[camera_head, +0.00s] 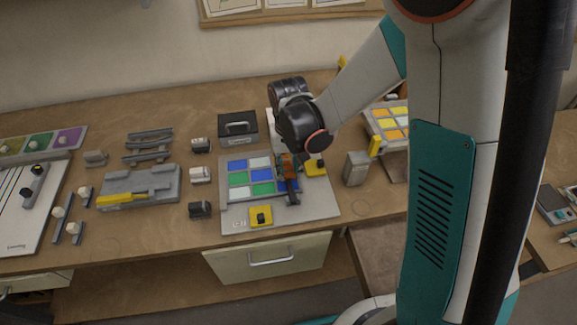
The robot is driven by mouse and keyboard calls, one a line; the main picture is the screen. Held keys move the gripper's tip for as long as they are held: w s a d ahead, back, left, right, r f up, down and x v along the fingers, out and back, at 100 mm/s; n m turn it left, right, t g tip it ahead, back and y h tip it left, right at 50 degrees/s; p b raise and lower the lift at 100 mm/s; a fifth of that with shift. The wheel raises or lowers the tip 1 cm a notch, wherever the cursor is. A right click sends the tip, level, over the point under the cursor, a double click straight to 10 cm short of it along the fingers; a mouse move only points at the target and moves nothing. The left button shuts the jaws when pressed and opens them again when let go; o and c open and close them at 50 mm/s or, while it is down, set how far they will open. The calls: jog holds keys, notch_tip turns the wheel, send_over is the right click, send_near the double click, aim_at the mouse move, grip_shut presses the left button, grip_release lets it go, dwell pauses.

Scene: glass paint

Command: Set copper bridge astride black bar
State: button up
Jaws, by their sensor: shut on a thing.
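The copper bridge (287,165) is a small orange-brown piece at my gripper, over the right part of the glass panel board. My gripper (291,172) is shut on it, seen from above and partly hidden by my dark wrist. A dark bar (292,193), which looks like the black bar, reaches over the board just below the copper piece in the picture. I cannot tell whether the bridge touches the bar or is above it.
The grey board (312,209) carries blue, white and green panes and two yellow blocks with black knobs (261,215) (315,168). Small clamp-like blocks (200,174) stand to its left. A grey block (356,168) stands to its right. A black case (238,127) is behind.

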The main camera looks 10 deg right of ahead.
jog(key=shift+f+b, duration=1)
jog(key=shift+b, duration=0.05)
dwell(1.3)
jog(key=shift+f+b, duration=0.7)
jog(key=shift+f, duration=0.05)
jog(key=o, duration=1.2)
jog(key=shift+c, duration=0.2)
jog(key=shift+r, duration=0.1)
jog(key=shift+r+p, duration=2.25)
jog(key=shift+r, duration=1.2)
